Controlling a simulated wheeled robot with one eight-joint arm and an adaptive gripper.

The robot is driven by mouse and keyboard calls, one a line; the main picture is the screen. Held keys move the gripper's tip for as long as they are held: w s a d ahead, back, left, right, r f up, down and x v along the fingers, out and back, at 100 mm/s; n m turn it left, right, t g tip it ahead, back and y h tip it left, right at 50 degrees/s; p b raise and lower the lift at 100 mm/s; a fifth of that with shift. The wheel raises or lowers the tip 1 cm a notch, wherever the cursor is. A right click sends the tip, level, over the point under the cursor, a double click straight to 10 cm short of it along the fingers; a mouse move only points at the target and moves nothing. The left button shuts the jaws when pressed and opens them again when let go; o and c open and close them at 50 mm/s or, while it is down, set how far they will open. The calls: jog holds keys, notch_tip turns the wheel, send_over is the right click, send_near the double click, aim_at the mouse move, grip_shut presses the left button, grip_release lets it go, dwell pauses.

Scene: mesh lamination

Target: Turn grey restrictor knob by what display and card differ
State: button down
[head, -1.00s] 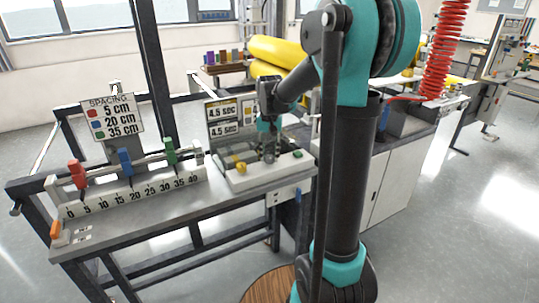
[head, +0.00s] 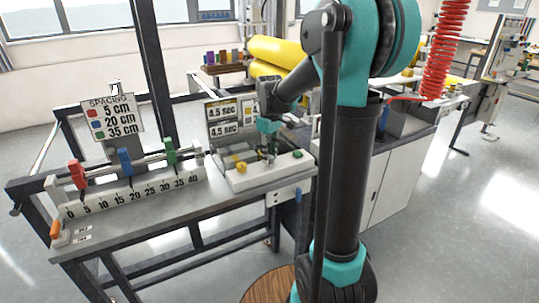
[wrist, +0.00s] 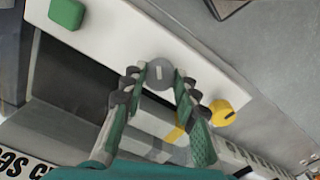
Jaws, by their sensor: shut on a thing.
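The grey restrictor knob (wrist: 159,73) with a pale pointer line is on a white block (wrist: 115,25) in the wrist view. My gripper (wrist: 165,88) is shut on this knob, one finger on each side. In the head view my gripper (head: 267,152) reaches down to the white block and hides most of the knob. Behind it, an upper panel (head: 222,113) and a lower panel (head: 225,131) both seem to read 4.5 SEC. I cannot tell surely which is display and which is card.
A yellow knob (wrist: 222,113) and a green button (wrist: 66,13) flank the grey knob. To the left stand a numbered scale (head: 135,190) with red, blue and green sliders and a spacing sign (head: 112,117). Yellow rolls (head: 275,50) lie behind.

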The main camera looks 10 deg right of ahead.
aim_at(270, 157)
jog(key=n, duration=0.6)
jog(key=shift+n, duration=0.3)
dwell(0.5)
jog(key=c, duration=1.2)
grip_release()
jog(key=shift+o, duration=0.2)
notch_tip(270, 157, up, 12)
jog(key=s+d+f+m+t, duration=0.2)
jog(key=s+f+m, duration=0.5)
jog(key=s+f, duration=0.4)
jog(key=s+d+f+m+t, duration=0.2)
jog(key=s+f+m, duration=0.5)
jog(key=s+f, duration=0.4)
jog(key=shift+f+m, duration=0.3)
jog(key=shift+f, duration=0.05)
